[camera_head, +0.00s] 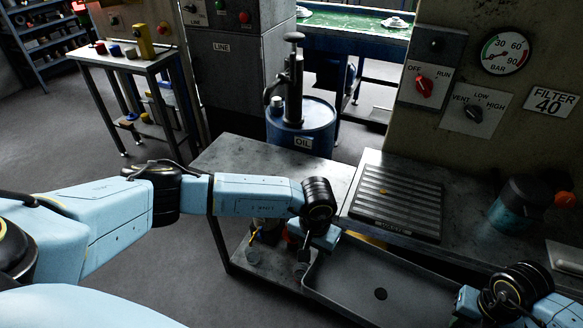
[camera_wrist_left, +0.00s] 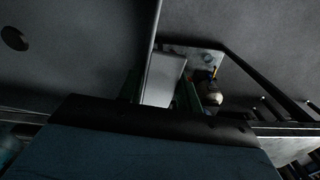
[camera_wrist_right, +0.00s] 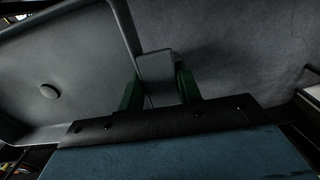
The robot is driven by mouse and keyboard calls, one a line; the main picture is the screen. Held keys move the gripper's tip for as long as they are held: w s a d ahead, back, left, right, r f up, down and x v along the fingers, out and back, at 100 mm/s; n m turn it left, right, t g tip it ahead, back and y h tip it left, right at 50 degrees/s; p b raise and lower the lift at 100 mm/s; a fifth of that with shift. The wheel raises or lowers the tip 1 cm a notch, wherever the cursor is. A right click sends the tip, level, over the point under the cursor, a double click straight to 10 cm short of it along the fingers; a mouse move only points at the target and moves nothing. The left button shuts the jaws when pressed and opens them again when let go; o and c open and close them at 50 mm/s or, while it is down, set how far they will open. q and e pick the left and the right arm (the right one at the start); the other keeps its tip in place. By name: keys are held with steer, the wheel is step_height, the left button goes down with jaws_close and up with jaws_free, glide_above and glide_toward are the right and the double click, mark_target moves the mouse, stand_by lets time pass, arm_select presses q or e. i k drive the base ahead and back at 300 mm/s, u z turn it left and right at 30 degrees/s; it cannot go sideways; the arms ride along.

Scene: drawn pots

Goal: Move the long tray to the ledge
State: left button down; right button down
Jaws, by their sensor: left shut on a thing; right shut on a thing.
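The long tray (camera_head: 340,284) is dark grey and shallow, with a round dark spot on its floor. It is at the bottom right of the head view, at the near side of a grey metal worktop (camera_head: 275,163). My left gripper (camera_head: 308,250) is shut on the tab at the tray's left end; the tab shows between its fingers in the left wrist view (camera_wrist_left: 162,80). My right gripper (camera_wrist_right: 158,88) is shut on the tab at the other end. Its fingers are hard to see in the head view. I cannot tell whether the tray touches the worktop.
A ribbed grey plate (camera_head: 397,195) with a small yellowish thing lies on the worktop. A blue oil drum (camera_head: 302,128) with a pump stands behind. A dark jar with blue contents (camera_head: 513,207) stands at right, below a control panel (camera_head: 432,75). The worktop's left part is bare.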

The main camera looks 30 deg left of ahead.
mark_target(271, 166)
steer(key=z, duration=1.95)
steer(key=k, duration=1.35)
steer(key=u, duration=2.2)
steer(key=i, duration=0.9)
